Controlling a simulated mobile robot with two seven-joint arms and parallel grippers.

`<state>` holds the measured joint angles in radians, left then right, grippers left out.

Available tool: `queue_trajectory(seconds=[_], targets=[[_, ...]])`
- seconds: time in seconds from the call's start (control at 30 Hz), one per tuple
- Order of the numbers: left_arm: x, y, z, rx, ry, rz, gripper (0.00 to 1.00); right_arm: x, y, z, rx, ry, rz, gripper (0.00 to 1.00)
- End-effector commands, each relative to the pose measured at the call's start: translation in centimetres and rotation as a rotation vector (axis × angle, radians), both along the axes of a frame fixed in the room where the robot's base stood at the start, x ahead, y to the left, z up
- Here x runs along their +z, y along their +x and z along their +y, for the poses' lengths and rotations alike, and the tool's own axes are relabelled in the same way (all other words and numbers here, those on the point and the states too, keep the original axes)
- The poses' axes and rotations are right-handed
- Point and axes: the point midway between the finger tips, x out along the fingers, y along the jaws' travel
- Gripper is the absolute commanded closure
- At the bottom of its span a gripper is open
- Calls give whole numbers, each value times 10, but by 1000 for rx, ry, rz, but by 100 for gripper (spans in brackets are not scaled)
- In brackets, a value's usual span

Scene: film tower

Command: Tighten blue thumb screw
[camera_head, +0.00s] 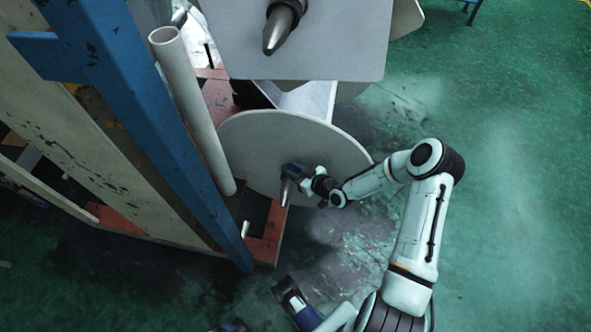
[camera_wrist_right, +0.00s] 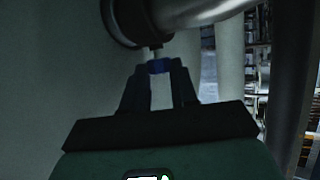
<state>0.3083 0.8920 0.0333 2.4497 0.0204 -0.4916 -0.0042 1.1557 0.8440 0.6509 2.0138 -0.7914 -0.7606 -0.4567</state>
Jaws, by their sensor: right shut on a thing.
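The blue thumb screw (camera_wrist_right: 159,66) sits between my fingertips in the right wrist view, just below a dark collar (camera_wrist_right: 128,20) around a grey metal shaft (camera_wrist_right: 195,10). My right gripper (camera_wrist_right: 159,72) is shut on the screw, one finger on each side. In the head view my right gripper (camera_head: 307,180) reaches in from the right to the hub at the middle of the lower round disc (camera_head: 250,140). The screw itself is too small to make out there.
A blue post (camera_head: 130,110) and a pale pipe (camera_head: 190,105) stand left of the disc. A large grey plate (camera_head: 340,45) with a pointed spindle (camera_head: 278,30) hangs above it. The green floor (camera_head: 510,200) is open at the right.

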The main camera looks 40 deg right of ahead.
Motion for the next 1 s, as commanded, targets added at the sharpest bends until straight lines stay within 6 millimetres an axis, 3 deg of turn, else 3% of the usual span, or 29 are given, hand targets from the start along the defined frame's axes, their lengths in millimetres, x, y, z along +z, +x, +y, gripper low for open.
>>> queue_trajectory(seconds=[0.5,1.0], targets=[[19,-23,-10,-25,-29,61,8,1,3,16,-446,-4,-3,100],[28,-33,-15,-37,-41,89,8,2,11,25,-924,-4,-11,100]])
